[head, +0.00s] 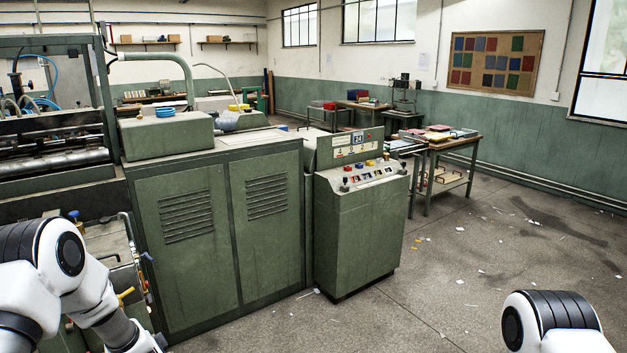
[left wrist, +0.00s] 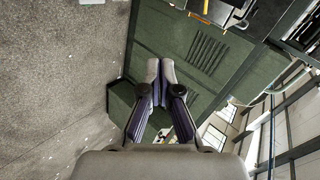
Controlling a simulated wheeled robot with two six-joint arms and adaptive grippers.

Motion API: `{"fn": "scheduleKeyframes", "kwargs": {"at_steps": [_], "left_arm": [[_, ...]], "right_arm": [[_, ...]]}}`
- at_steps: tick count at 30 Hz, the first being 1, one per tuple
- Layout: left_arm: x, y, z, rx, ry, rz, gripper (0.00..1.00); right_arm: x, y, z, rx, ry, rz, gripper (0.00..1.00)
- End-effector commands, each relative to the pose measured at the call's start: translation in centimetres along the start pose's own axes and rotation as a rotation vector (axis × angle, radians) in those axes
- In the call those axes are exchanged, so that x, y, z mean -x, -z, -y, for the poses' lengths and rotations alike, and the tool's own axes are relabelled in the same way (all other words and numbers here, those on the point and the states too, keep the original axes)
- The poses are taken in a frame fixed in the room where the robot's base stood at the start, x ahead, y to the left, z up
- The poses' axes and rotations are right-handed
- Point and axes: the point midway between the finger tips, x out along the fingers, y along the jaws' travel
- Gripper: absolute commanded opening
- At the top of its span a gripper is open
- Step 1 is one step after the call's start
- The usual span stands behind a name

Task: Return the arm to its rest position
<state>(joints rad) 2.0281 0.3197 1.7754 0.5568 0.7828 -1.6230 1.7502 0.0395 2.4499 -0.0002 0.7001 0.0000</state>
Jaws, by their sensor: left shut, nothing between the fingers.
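My left gripper (left wrist: 160,85) shows in the left wrist view with its two fingers together, shut and empty. Beyond its fingertips is the green cabinet (left wrist: 185,45) of the machine, with its vent slots. In the head view my left arm (head: 70,270) comes in at the lower left, in front of the machine's left part. Its gripper is out of that frame. Of my right arm only a white and black link (head: 550,322) shows at the lower right. My right gripper is in neither view.
The green cabinet (head: 190,245) and the control console (head: 362,230) fill the middle. A feeder with rollers (head: 60,160) stands at the left. A work table (head: 447,152) stands farther back. The floor (head: 480,270) to the right is open, with paper scraps.

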Motion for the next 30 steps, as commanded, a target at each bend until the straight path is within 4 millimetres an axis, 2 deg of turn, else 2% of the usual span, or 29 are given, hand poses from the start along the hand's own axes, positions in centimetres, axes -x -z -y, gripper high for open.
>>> {"fn": "scheduleKeyframes", "kwargs": {"at_steps": [5,6,9,12,15,20,22,24,27,30], "left_arm": [[3.5,-2.0,-11.0,0.136,-0.211,-0.002,0.0],[5.0,-2.9,-14.0,0.181,-0.277,0.012,0.0],[9.4,-5.8,-21.1,0.307,-0.445,0.084,0.0],[14.0,-8.8,-26.4,0.418,-0.581,0.19,0.0],[18.5,-11.6,-30.0,0.511,-0.683,0.312,0.0],[25.4,-15.8,-33.7,0.628,-0.792,0.525,0.0],[23.5,-16.6,-36.5,0.647,-0.794,0.538,0.0],[22.5,-16.9,-37.7,0.647,-0.793,0.536,0.0],[21.7,-17.1,-38.7,0.648,-0.792,0.534,0.0],[21.6,-17.1,-38.7,0.648,-0.791,0.534,0.0]], "right_arm": [[0.0,0.0,0.0,-0.001,0.0,0.0,0.46],[0.0,0.0,0.0,-0.001,0.0,0.0,0.46],[0.0,0.0,0.0,0.0,0.0,0.0,0.46],[0.0,0.0,0.0,0.0,0.0,0.0,0.46],[0.0,0.0,0.0,0.0,0.0,0.0,0.46],[0.0,0.0,0.0,-0.001,0.0,0.0,0.46],[-3.4,0.1,0.0,-0.001,0.0,-0.002,0.46],[-5.1,-0.1,-0.1,-0.001,0.0,0.002,0.46],[-6.4,-0.1,-0.1,-0.001,0.0,0.002,0.46],[-6.4,0.0,-0.1,-0.001,0.0,0.001,0.46]]}}
